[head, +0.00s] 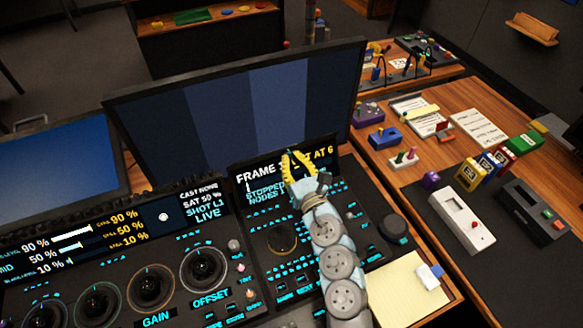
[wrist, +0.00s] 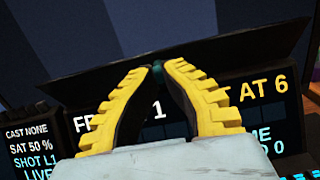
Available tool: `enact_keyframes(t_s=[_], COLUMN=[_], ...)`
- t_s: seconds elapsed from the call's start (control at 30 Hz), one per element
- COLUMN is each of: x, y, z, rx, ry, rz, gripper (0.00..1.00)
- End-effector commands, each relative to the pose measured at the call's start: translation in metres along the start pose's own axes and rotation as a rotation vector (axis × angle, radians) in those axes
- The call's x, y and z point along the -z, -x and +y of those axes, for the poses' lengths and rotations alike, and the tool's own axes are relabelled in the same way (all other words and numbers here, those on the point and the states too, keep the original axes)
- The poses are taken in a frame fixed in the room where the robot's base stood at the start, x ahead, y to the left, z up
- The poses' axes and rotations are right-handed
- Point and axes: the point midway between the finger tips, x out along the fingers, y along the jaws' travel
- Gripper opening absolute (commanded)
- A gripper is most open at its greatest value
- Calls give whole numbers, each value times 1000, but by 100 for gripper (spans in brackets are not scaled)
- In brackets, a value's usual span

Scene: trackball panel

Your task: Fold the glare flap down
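The glare flap (wrist: 90,88) is a long dark panel standing up along the top of the small status display in the wrist view. In the head view the small display (head: 262,186) sits below the big monitor, and the flap is hard to tell from its dark surround. My gripper (wrist: 157,72) has yellow ridged fingers that reach up over this display. Their tips are close together at the flap, with a small dark teal piece, apparently its tab, between them. My gripper (head: 295,153) also shows in the head view, at the display's top edge. The fingers hide part of the display text.
A large monitor (head: 230,105) stands close behind the flap. Dials (head: 205,268) and a black knob (head: 394,228) rise from the console around my arm. A yellow pad (head: 405,290) lies to the right. The wooden side desk (head: 405,175) holds many small items.

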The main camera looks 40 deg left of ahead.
Motion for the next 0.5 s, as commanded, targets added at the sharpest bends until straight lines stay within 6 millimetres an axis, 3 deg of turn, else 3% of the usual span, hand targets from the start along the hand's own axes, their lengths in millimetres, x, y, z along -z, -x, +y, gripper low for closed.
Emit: enact_keyframes(t_s=[0.03, 0.5], x=[8, 6], y=[1, 2], z=[0, -1], rx=[1, 2], ry=[0, -1], rz=[-7, -51], gripper=[0, 0])
